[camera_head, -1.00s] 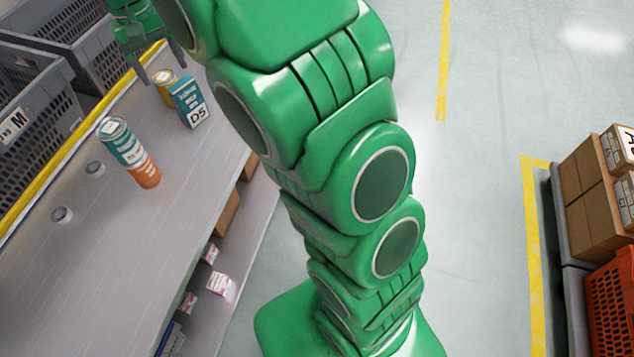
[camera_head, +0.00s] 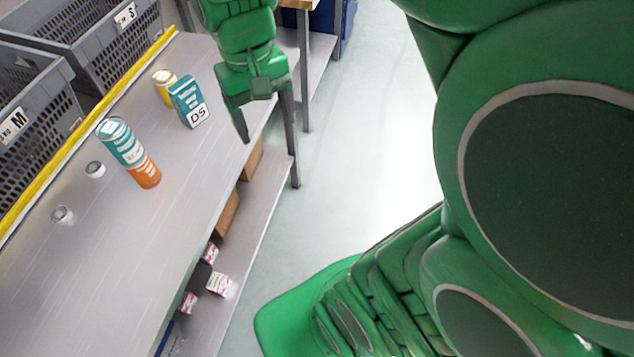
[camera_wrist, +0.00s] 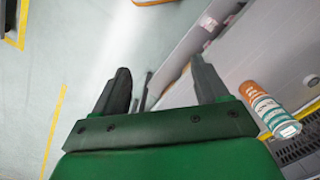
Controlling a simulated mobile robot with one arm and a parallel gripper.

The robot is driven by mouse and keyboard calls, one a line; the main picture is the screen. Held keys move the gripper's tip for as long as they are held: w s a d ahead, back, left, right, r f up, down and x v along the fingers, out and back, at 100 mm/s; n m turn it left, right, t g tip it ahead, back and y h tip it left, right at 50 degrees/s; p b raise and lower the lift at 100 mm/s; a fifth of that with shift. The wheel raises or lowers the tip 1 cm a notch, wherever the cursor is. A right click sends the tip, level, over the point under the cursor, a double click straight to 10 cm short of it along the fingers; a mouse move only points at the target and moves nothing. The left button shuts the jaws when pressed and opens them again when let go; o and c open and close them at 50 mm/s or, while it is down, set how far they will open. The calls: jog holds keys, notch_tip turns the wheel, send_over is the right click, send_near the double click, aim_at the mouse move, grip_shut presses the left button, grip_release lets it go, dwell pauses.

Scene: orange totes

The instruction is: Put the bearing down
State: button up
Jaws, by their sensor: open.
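Two small silver ring-shaped parts, which look like bearings, sit apart on the grey table: one (camera_head: 95,169) beside the tall can and one (camera_head: 62,214) nearer the camera. One small round part (camera_wrist: 311,80) also shows at the right of the wrist view. My gripper (camera_head: 266,128) is open and hangs near the table's right edge, clear of both parts. In the wrist view the fingers (camera_wrist: 160,70) are spread with nothing between them.
A teal-and-orange can (camera_head: 128,152), a teal box (camera_head: 188,103) and a yellow can (camera_head: 164,86) stand on the table (camera_head: 110,270). Grey crates (camera_head: 35,120) stand behind the yellow rail. Small boxes lie on the lower shelf. Floor at the right is open.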

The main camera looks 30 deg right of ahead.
jog(key=s+d+f, duration=0.1)
jog(key=s, duration=0.5)
jog(key=s+d+f, duration=0.1)
jog(key=s+f, duration=0.1)
jog(key=s, duration=0.5)
jog(key=shift+s+d+f, duration=0.15)
jog(key=shift+s+f, duration=0.1)
jog(key=shift+f, duration=0.05)
dwell(0.4)
